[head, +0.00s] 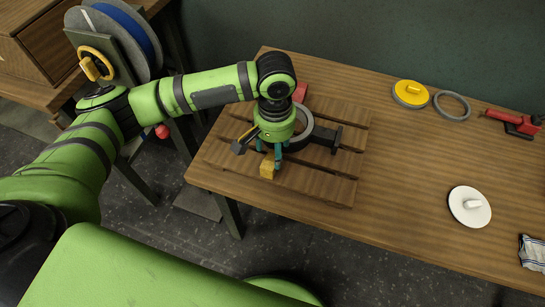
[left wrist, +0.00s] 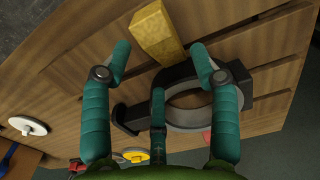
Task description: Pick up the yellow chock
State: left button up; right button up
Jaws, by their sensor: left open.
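The yellow chock (head: 267,169) is a small block lying on the front part of a slatted wooden pallet (head: 335,189). My left gripper (head: 271,152) points down close above and behind it, with teal fingers. In the left wrist view the chock (left wrist: 158,36) shows between and beyond the two spread fingertips (left wrist: 160,50), with gaps on both sides. The fingers are open and hold nothing. I cannot tell how high they are above it. My right gripper is in neither view.
A dark valve casting with a grey ring (head: 301,126) lies on the pallet right beside my gripper. A red object (head: 300,92) is behind it. On the table's right are a yellow disc (head: 411,93), a grey ring (head: 452,105), a red tool (head: 515,122), and a white lid (head: 469,206). The table's middle is clear.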

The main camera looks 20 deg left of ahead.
aim_at(272, 161)
pick_arm(q)
jog(key=f, duration=0.3)
jog(key=shift+s+d+f, duration=0.1)
jog(key=shift+s+f, duration=0.1)
jog(key=shift+f, duration=0.2)
jog(key=shift+w+f, duration=0.1)
jog(key=shift+f, duration=0.4)
jog(key=c, duration=1)
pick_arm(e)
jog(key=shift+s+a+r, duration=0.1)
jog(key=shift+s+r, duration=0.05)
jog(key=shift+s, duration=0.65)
pick_arm(q)
jog(key=shift+o, duration=0.2)
